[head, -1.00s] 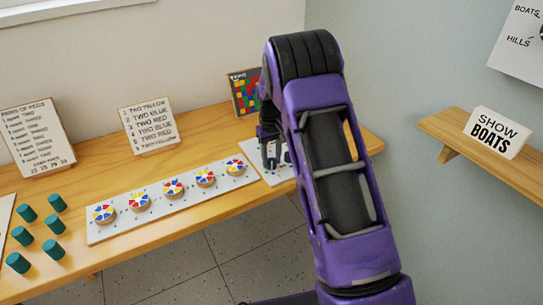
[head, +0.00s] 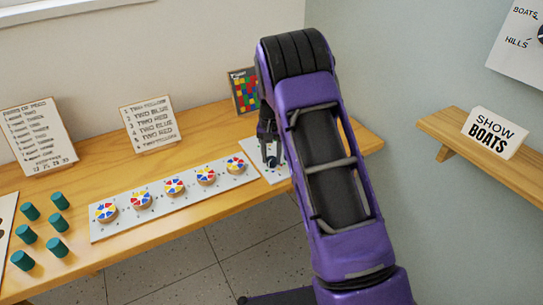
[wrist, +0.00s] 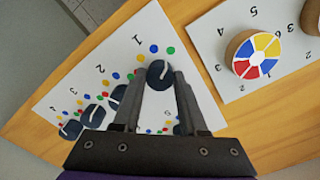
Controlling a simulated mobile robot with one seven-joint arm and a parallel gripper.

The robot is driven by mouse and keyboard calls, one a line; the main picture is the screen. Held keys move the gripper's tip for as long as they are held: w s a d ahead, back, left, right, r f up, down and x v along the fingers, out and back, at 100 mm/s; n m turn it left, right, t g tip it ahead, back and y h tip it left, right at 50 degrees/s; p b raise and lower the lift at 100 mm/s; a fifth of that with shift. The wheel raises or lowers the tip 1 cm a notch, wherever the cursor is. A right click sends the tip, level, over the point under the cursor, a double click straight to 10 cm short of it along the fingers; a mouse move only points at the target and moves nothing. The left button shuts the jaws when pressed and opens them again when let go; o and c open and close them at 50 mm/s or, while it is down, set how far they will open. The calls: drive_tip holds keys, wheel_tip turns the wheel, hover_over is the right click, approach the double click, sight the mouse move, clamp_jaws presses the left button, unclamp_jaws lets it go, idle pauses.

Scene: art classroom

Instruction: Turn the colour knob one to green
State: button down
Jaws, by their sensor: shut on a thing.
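Colour knob one (wrist: 158,76) is a dark round knob beside the printed 1 on a white panel (wrist: 105,55). Blue, green and red dots lie around its upper side in the wrist view. My gripper (wrist: 161,78) has its two fingers closed on either side of this knob. Which dot its mark faces is too small to tell. More dark knobs (wrist: 92,115) follow on the panel toward the lower left, with small coloured dots around them. In the head view my gripper (head: 270,155) is down at the panel (head: 284,175), and my arm hides part of it.
A white board with several colour-wheel discs (head: 174,187) lies left of the panel on the wooden table (head: 200,125). Green pegs (head: 56,248) stand farther left. Cards and a colour-grid picture (head: 244,91) stand at the back. A shelf holds a "SHOW BOATS" sign (head: 495,133).

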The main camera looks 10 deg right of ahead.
sight(271, 159)
idle(0.3)
drive_tip(key=shift+c, duration=2.2)
unclamp_jaws()
wheel_tip(271, 159, up, 18)
drive_tip(key=p, duration=0.1)
drive_tip(key=shift+f+p, duration=0.25)
drive_tip(key=shift+p, duration=0.15)
drive_tip(key=shift+r, duration=0.1)
